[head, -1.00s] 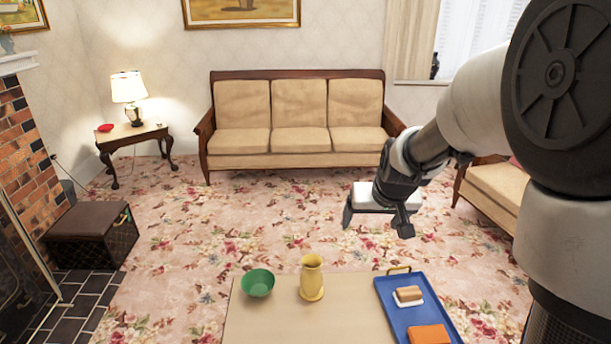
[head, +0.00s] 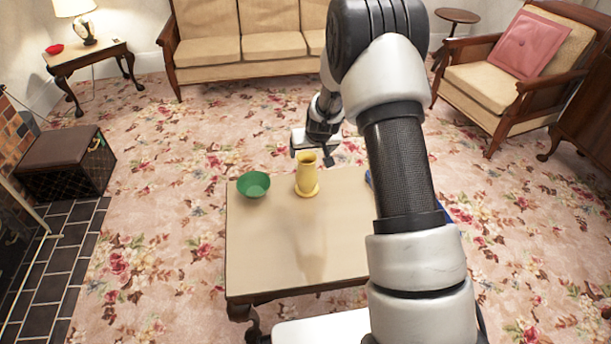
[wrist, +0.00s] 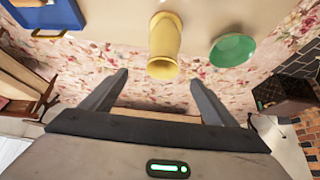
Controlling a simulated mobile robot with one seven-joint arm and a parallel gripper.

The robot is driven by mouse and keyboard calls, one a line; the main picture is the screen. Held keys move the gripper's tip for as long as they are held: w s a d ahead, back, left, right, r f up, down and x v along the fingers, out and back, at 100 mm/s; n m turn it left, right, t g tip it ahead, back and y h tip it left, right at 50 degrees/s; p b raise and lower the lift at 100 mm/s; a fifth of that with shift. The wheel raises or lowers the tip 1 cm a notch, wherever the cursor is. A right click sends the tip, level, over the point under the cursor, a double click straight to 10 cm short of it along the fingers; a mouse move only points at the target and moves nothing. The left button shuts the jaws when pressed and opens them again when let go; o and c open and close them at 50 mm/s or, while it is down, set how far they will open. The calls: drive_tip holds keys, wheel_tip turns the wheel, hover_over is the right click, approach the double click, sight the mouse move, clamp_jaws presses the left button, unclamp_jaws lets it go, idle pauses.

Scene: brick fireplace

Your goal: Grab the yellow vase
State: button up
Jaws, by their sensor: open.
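The yellow vase (head: 307,176) stands upright near the far edge of the low table (head: 270,245). In the wrist view the vase (wrist: 164,48) appears top centre, its rim toward the camera. My gripper (head: 314,155) is behind the vase's top in the head view, at the table's far side. In the wrist view my gripper (wrist: 160,88) has its two fingers spread wide, with nothing between them. The vase lies beyond the fingertips, and a gap shows between them and it.
A green bowl (head: 253,184) sits left of the vase; it also shows in the wrist view (wrist: 232,50). A blue tray (wrist: 50,18) lies on the vase's other side, mostly hidden behind my arm in the head view. The table's near part is bare.

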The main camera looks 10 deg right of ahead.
sight(307, 159)
drive_tip(key=b+x, duration=0.1)
drive_tip(key=x, duration=0.4)
drive_tip(key=shift+w+f, duration=0.1)
drive_tip(key=shift+f, duration=0.15)
drive_tip(key=shift+a+b+x, duration=0.15)
drive_tip(key=shift+b+x, duration=0.35)
drive_tip(key=shift+x, duration=0.85)
drive_tip(key=shift+a+b+x, duration=0.15)
drive_tip(key=shift+b+x, duration=0.35)
drive_tip(key=shift+x, duration=0.85)
drive_tip(key=shift+f, duration=0.1)
drive_tip(key=c, duration=1.8)
